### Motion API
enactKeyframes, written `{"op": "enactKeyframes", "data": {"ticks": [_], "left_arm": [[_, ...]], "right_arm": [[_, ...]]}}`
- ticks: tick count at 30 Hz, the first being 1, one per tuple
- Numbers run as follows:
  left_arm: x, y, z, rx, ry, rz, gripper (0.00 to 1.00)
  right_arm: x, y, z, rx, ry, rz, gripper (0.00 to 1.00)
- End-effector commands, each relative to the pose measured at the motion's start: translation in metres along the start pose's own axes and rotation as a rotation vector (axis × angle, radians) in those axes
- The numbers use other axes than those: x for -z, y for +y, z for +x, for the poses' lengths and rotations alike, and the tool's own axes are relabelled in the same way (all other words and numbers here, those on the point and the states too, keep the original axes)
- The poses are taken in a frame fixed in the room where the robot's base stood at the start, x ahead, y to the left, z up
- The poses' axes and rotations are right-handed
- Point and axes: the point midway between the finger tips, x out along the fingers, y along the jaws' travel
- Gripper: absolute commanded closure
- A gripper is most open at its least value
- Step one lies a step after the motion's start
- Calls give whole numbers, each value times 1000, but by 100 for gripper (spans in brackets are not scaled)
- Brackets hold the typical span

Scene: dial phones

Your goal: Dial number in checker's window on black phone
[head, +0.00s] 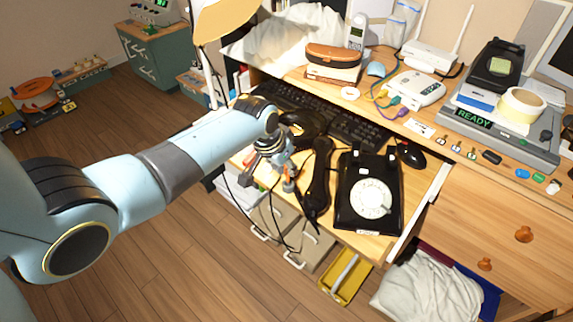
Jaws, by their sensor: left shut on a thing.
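The black rotary phone (350,208) sits on the pull-out desk shelf, with its white dial (371,198) facing up and unobstructed. Its cradle is empty. The black handset (317,180) is off the phone, just left of it, near the shelf's front edge. My left gripper (289,184) is shut at the handset's left side and appears to hold it; the exact contact is hard to see. The grey checker (500,143) stands at the right, and its window (473,118) reads READY in green. My right gripper is not in view.
A black keyboard (345,127) lies behind the phone and a black mouse (410,155) to its right. A dark cord (268,229) hangs over the shelf's front. A tape roll (521,103) rests on the checker. A yellow tray (346,279) stands below.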

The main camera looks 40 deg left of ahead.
Motion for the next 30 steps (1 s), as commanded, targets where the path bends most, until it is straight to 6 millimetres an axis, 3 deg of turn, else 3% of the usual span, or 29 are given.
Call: {"op": "enactKeyframes", "data": {"ticks": [30], "left_arm": [[-7,0,17,0,0,0,99]], "right_arm": [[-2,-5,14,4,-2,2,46]]}}
